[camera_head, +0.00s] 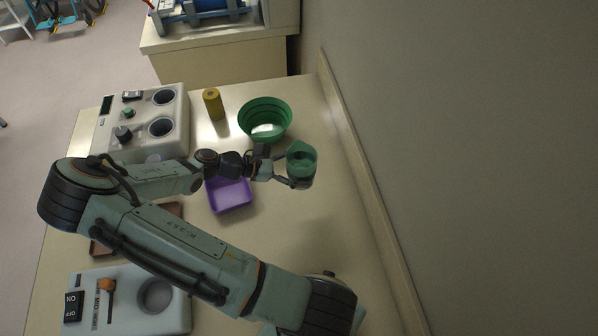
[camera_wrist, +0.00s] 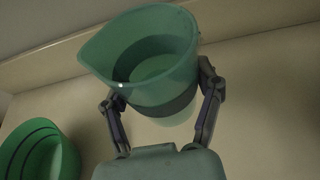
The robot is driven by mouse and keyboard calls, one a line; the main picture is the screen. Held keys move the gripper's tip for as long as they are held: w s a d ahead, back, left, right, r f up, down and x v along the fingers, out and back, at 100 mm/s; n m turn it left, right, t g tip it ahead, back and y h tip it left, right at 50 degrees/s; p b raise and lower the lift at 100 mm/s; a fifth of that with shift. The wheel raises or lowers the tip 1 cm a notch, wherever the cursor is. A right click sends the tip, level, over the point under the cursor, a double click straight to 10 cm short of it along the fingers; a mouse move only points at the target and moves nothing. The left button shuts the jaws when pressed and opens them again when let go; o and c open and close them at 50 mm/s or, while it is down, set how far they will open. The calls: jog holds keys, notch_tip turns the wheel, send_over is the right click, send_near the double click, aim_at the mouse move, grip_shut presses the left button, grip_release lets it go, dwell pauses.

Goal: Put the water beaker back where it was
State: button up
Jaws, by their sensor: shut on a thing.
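The water beaker (camera_head: 302,157) is a translucent green cup with a spout. It is on the right side of the table in the head view. It also shows in the wrist view (camera_wrist: 150,60), where liquid seems to be visible inside it. My gripper (camera_head: 289,180) is shut on the beaker, with one finger on each side of it; it also shows in the wrist view (camera_wrist: 160,108). The beaker looks close to upright. I cannot tell from these views whether its base touches the table.
A green bowl (camera_head: 265,106) stands just behind the beaker, with a yellow cylinder (camera_head: 213,104) to its left. A purple tray (camera_head: 231,196) lies left of the beaker. Devices with round wells (camera_head: 178,140) and (camera_head: 125,316) stand at left. The wall is at right; table in front is clear.

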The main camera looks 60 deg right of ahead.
aim_at(300, 167)
jog(key=d+f, duration=0.1)
jog(key=w+d+f, duration=0.1)
jog(key=f, duration=0.1)
jog(key=w+d+f, duration=0.1)
jog(key=shift+f, duration=0.25)
jog(key=shift+w+d+f, duration=0.1)
jog(key=shift+w+f, duration=0.05)
jog(key=shift+f, duration=0.8)
jog(key=shift+w+f, duration=0.1)
jog(key=shift+f, duration=0.8)
jog(key=shift+f, duration=0.1)
jog(key=o, duration=1.2)
jog(key=shift+o, duration=0.2)
